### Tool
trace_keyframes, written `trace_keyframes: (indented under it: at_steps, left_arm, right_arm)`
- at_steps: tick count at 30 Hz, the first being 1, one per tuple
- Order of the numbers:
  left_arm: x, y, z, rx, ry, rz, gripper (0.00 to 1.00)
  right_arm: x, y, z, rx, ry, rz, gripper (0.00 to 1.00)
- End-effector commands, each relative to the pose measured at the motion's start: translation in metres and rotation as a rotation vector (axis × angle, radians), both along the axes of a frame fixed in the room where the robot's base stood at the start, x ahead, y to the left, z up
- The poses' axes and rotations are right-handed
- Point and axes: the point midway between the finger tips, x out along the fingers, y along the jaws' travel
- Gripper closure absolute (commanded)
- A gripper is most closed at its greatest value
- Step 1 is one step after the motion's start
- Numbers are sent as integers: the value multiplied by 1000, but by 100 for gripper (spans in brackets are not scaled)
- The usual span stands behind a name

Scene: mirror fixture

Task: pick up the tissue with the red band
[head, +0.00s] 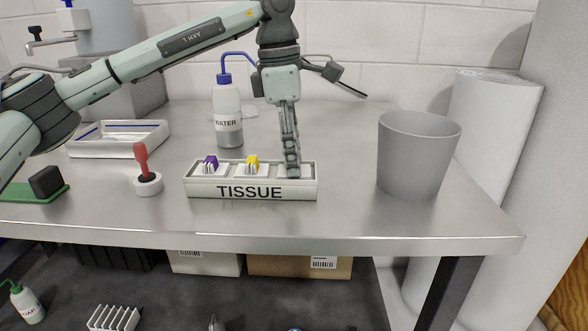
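The white tray marked TISSUE (194,190) stands on the bench, with three compartments in a row. The left one holds a folded tissue with a purple band (211,162). The middle one holds a tissue with a yellow band (252,162). My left gripper (293,171) points down into the right compartment, where some white (307,173) shows beside the fingertips. No red band shows; the fingers cover much of that compartment. The fingers are seen edge-on, so their gap and anything between them are hidden. My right gripper is not in view.
A grey bin (418,160) stands to the right of the tray, with bare bench between. A WATER bottle (228,115) stands behind the tray. A red-handled tool in a white base (146,175) is to its left. The bench's front edge (280,242) is close.

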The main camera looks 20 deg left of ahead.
Motion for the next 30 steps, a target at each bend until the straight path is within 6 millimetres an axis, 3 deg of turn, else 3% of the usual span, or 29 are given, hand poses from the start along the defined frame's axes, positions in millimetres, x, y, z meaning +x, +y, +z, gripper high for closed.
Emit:
trace_keyframes:
  at_steps: [16,24,30]
  left_arm:
    - [0,0,6,0,0,0,74]
    - [0,0,45,-1,-4,-1,74]
    - [-36,35,69,-1,-4,2,74]
  right_arm:
    - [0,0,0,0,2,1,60]
    - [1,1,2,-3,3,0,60]
    - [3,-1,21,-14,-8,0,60]
